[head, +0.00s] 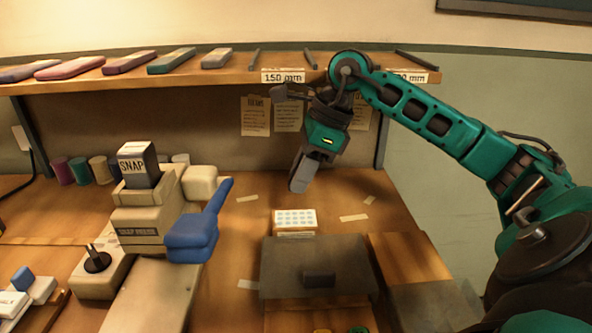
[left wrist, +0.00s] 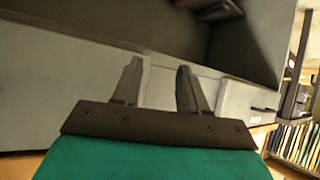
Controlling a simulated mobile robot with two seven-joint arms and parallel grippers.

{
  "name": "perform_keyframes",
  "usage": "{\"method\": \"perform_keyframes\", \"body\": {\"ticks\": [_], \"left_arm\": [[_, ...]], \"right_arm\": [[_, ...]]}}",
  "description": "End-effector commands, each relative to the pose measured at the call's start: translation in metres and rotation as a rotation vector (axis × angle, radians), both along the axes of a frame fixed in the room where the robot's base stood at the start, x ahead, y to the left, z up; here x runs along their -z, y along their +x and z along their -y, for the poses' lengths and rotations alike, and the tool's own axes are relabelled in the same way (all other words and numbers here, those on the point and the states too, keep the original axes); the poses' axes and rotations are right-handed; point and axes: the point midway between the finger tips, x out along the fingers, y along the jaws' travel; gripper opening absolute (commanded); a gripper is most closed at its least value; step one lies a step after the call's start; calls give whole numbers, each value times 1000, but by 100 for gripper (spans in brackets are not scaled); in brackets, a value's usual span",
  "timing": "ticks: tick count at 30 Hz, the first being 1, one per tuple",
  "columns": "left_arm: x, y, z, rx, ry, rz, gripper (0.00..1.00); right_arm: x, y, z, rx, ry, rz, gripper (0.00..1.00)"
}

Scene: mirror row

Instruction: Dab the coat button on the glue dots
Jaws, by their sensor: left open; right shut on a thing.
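A white card with rows of small pale dots, the glue dots (head: 295,218), lies on the wooden bench at the middle. My right gripper (head: 299,183) points down above and behind the card, with a gap between them. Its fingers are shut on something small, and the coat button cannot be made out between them. My left gripper (left wrist: 159,66) shows in the left wrist view, open and empty, in front of grey panels. It does not show in the head view.
A dark box (head: 275,255) with a knob stands just in front of the card. A snap press (head: 138,220) with a blue handle (head: 192,238) stands to the left. A shelf (head: 220,78) runs above the bench. Paper scraps lie around the card.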

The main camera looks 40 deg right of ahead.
Motion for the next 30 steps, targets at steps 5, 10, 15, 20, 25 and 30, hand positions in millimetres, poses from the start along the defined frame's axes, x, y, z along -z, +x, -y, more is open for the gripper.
{"method": "perform_keyframes", "body": {"ticks": [5, 10, 15, 20, 25, 30], "left_arm": [[9, -2, -1, 2, 4, -4, 43], [24, -3, -2, 4, 7, -5, 43], [42, -3, -2, 4, 7, -8, 43], [52, -4, 0, 8, 6, -19, 43], [45, 0, 4, 9, -7, -10, 43], [39, 4, 7, 5, -18, 2, 43]], "right_arm": [[9, 0, 0, 0, -1, 1, 4], [25, 0, 0, 0, 0, 0, 4], [44, 0, 0, 0, 0, -1, 4], [57, 0, 0, 0, 1, -1, 4], [61, 0, 0, 0, 0, 0, 4], [60, 0, 0, 0, 0, 0, 4]]}}
